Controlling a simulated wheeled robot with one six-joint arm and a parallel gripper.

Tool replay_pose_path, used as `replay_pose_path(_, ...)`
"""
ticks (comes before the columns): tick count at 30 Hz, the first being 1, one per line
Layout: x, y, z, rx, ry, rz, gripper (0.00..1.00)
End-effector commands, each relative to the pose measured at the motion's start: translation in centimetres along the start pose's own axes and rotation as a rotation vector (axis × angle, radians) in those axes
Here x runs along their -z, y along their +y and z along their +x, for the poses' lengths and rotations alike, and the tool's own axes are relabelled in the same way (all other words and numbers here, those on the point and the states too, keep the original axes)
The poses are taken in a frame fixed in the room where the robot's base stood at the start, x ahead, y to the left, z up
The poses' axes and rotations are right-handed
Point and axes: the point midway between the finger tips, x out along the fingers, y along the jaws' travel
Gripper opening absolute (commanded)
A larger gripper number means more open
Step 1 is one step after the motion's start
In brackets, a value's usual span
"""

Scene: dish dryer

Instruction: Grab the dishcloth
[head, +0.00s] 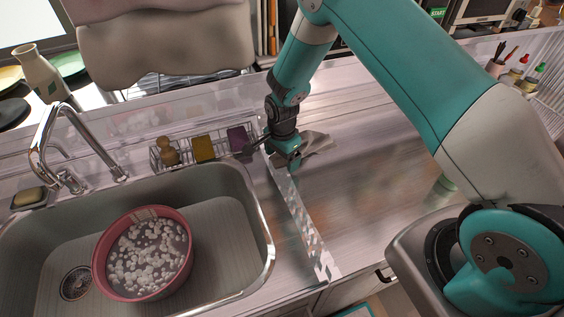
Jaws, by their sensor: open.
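A crumpled grey-beige dishcloth (317,142) lies on the counter right of the sink, close to the back. My gripper (286,158) is low over the counter at the cloth's left side, beside the clear divider strip. The gripper is open. It and the wrist hide part of the cloth's left end, and I cannot tell whether any cloth lies between the fingers.
A wire rack with a yellow sponge (204,149) and a purple sponge (238,138) stands just left of my gripper. The sink holds a pink basin (104,270) of foamy water. A clear divider (297,212) runs along the sink's right side. The counter to the right is mostly clear.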

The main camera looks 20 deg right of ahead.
Motion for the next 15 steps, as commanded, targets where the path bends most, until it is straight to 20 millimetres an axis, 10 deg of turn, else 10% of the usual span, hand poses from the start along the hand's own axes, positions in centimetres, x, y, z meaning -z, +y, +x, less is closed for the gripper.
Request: replay_pose_path(15,0.0,0.0,1.6,-0.001,0.000,0.000,0.85)
